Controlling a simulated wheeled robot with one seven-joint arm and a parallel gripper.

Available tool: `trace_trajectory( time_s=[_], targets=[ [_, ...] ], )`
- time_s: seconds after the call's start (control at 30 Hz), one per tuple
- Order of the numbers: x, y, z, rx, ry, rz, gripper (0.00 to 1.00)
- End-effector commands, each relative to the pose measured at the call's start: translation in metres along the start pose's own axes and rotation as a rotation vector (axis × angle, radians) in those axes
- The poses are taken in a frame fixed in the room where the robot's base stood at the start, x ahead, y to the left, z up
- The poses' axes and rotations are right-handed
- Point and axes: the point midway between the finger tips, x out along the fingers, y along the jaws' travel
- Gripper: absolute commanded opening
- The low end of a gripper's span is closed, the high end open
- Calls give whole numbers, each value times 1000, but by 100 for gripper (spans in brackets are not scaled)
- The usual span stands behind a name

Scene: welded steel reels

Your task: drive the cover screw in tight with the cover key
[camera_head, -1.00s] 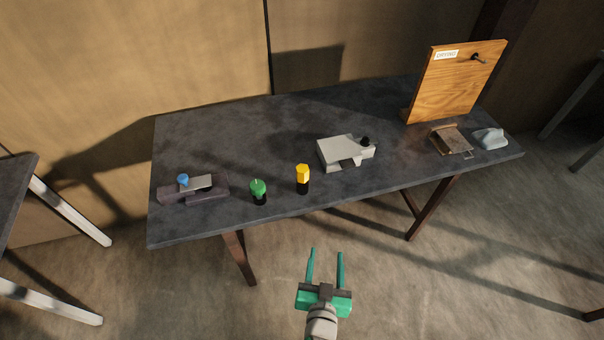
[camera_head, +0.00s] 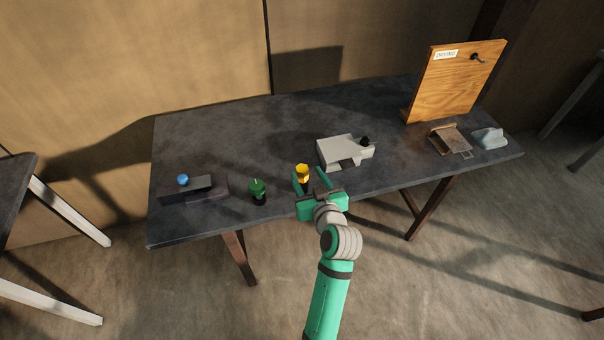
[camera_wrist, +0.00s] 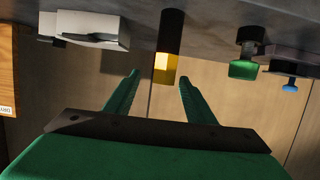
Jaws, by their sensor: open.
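My gripper (camera_head: 308,174) is open and empty at the table's front edge, its two fingers pointing at the yellow-topped piece (camera_head: 302,170) in a dark holder. In the wrist view, which is upside down, this yellow piece (camera_wrist: 165,62) shows in the gap between the fingertips (camera_wrist: 160,77), beyond them; I see no contact. A green-topped piece (camera_head: 258,187) stands upright to its left in a dark holder. I cannot tell which of them is the cover key. A pale grey block (camera_head: 340,149) with a black knob (camera_head: 365,141) lies behind to the right. No cover screw can be made out for certain.
A dark block (camera_head: 207,192) with a grey plate and a blue knob (camera_head: 183,179) lies at the table's left. The table's middle (camera_head: 240,140) is clear.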

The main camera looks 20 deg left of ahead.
Motion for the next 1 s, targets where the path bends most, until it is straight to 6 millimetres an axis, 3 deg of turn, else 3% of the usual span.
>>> trace_trajectory(
  time_s=[0.1, 0.37, 0.7, 1.0],
  targets=[
    [17, 0, 0, 0, 0, 0, 50],
    [34, -1, 0, 1, 1, 1, 50],
    [76, -7, 1, 0, 0, 1, 50],
    [80, -7, 2, 1, 1, 2, 50]
  ],
)
